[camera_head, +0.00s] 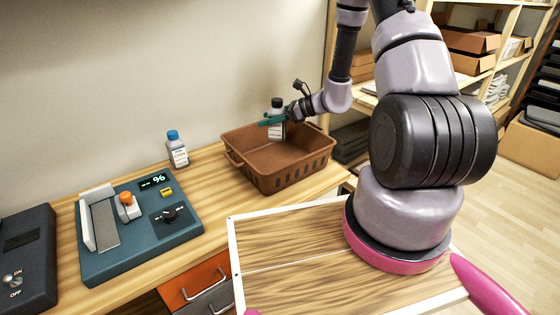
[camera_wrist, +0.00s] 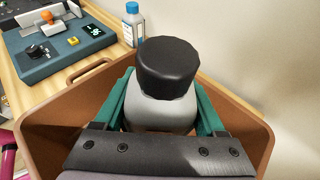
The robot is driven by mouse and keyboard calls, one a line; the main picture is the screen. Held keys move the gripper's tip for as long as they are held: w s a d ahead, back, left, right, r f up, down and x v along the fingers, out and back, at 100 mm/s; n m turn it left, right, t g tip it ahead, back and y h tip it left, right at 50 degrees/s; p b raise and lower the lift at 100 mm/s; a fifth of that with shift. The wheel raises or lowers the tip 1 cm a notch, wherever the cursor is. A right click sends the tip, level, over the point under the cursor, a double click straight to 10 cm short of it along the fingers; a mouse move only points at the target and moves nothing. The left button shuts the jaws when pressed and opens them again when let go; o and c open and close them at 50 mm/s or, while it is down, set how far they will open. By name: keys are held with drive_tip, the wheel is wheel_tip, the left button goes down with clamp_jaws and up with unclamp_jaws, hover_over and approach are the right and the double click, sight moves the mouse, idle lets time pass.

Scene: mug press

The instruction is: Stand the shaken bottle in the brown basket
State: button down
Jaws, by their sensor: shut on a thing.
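My gripper (camera_head: 275,119) is shut on a white bottle with a black cap (camera_head: 277,104). The bottle is upright, within the outline of the brown basket (camera_head: 262,150) towards its back. In the wrist view the black-capped bottle (camera_wrist: 166,70) sits between the two green fingers of my gripper (camera_wrist: 163,103), with the basket (camera_wrist: 60,120) around it. The bottle's base is hidden in the wrist view, and I cannot tell whether it touches the basket floor. The rest of the basket looks empty.
A blue-capped bottle (camera_head: 176,149) stands on the wooden counter left of the basket. A teal machine (camera_head: 140,225) with an orange knob is further left, and a dark on/off box (camera_head: 22,255) is at the far left. A wall runs behind the basket.

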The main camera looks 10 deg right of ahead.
drive_tip(key=shift+n+g, duration=0.4)
drive_tip(key=shift+g, duration=0.1)
drive_tip(key=shift+a+f, duration=0.2)
drive_tip(key=shift+f, duration=2.35)
drive_tip(key=shift+a+f, duration=0.15)
drive_tip(key=shift+f, duration=2.35)
drive_tip(key=shift+f, duration=0.15)
unclamp_jaws()
